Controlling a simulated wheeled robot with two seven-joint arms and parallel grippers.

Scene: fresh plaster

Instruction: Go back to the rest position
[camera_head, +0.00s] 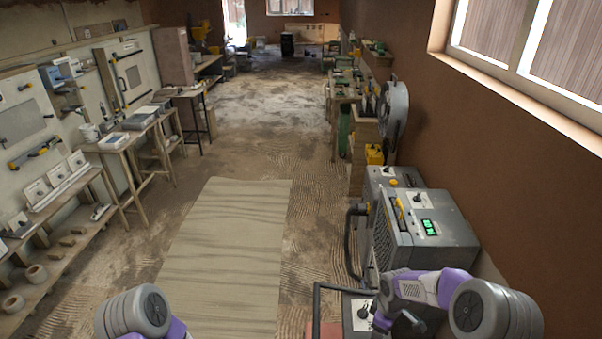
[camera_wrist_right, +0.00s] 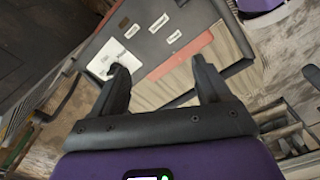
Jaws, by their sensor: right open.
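My right gripper (camera_wrist_right: 163,78) is open in the right wrist view, with two dark fingers spread apart and nothing between them. Beyond the fingers lies a dark grey panel (camera_wrist_right: 178,45) with white labels and a reddish edge. In the head view the purple and grey right arm (camera_head: 425,288) reaches in at the lower right, and its hand (camera_head: 396,318) is small and partly cut off over a grey machine. Only a grey and purple joint of my left arm (camera_head: 138,314) shows at the bottom left; the left gripper is out of view.
Grey machines (camera_head: 440,235) with a green display stand against the brown right wall, close to my right arm. A pale mat (camera_head: 228,255) lies on the rough floor ahead. Shelves and a small table (camera_head: 125,140) line the left wall. The middle aisle is clear.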

